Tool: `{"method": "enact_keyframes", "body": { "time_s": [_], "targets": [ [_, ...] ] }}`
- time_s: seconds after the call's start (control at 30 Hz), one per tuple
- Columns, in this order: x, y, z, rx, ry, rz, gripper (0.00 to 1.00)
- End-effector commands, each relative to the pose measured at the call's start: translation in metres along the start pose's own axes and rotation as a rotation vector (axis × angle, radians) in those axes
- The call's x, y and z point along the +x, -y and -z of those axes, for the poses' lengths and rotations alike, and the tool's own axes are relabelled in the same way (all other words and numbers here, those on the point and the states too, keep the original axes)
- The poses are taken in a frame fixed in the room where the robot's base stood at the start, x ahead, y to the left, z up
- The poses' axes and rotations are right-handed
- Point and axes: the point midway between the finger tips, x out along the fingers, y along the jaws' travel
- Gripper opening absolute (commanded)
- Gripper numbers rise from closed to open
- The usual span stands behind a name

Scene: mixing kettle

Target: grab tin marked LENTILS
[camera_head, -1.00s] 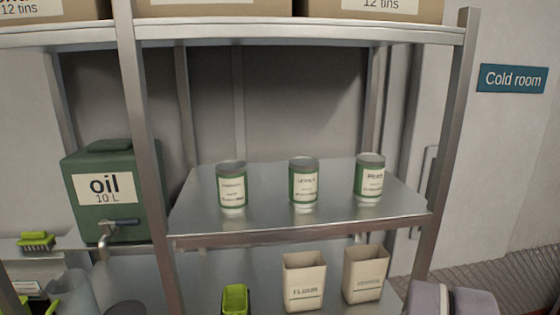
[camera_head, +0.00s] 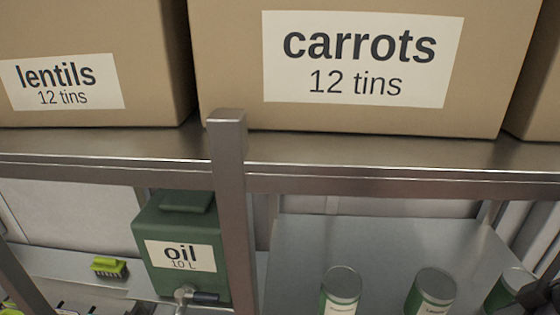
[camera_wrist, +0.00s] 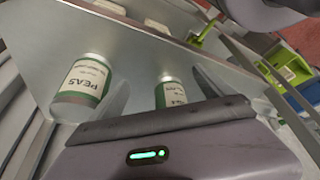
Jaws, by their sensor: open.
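Three green-and-white tins stand on the metal shelf below the boxes: a left tin (camera_head: 341,291), a middle tin (camera_head: 431,293) and a right tin (camera_head: 508,286), all cut off by the frame. Their labels cannot be read in the head view now. In the wrist view the tin marked PEAS (camera_wrist: 84,82) is at the left. Another tin (camera_wrist: 169,93) stands to its right, its label partly hidden and not readable. My gripper (camera_wrist: 165,118) crosses the lower wrist view, open, in front of these tins and apart from the PEAS tin.
The upper shelf edge (camera_head: 380,180) and a metal post (camera_head: 230,210) cross the head view. Boxes marked lentils (camera_head: 155,40) and carrots (camera_head: 230,60) stand on top. A green oil container (camera_head: 180,235) and a brush (camera_head: 109,267) are lower left.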

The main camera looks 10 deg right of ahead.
Motion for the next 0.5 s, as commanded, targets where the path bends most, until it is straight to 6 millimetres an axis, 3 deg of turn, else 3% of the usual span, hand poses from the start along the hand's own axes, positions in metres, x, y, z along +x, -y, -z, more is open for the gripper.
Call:
{"method": "enact_keyframes", "body": {
  "time_s": [0.3, 0.5],
  "targets": [
    [0.034, 0.001, 0.08, -0.01, 0.001, 0.002, 0.91],
    [0.043, 0.001, 0.103, -0.006, 0.0, 0.001, 0.91]
  ]
}}
